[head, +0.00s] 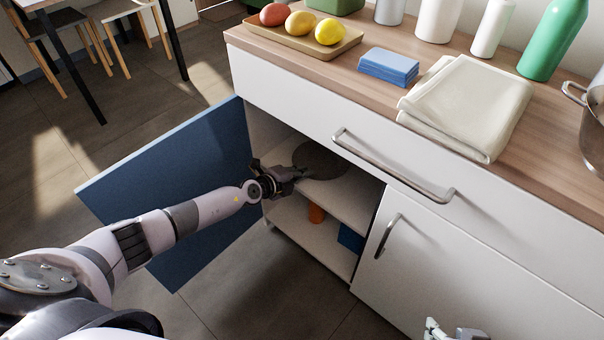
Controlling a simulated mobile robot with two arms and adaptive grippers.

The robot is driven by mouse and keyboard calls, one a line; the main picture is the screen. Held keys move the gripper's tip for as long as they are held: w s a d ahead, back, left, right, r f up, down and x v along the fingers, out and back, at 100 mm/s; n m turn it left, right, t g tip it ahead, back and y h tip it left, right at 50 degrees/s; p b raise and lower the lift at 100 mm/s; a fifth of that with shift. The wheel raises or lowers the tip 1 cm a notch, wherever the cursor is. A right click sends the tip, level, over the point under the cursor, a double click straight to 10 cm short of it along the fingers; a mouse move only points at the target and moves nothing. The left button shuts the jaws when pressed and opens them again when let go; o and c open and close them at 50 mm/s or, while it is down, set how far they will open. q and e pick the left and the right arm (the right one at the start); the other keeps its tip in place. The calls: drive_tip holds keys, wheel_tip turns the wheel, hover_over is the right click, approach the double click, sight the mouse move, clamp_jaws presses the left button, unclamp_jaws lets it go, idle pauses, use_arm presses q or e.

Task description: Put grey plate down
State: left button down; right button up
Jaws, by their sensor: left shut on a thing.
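The grey plate (322,160) is inside the open cupboard, at the level of its upper shelf (345,200). It looks dark in the shade, and I cannot tell whether it touches the shelf. My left gripper (291,176) reaches in through the cupboard opening and is shut on the near left edge of the plate, partly hiding it. My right gripper (450,331) shows only in part at the bottom edge, in front of the closed cupboard door; its fingers are cut off by the frame.
The blue cupboard door (165,185) stands open to the left, behind my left arm. An orange item (316,214) and a blue item (350,239) are on the lower level. A drawer handle (390,165) juts out above.

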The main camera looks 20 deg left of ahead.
use_arm(q)
drive_tip(key=shift+r, duration=0.1)
drive_tip(key=c, duration=2.2)
unclamp_jaws()
drive_tip(key=o, duration=0.4)
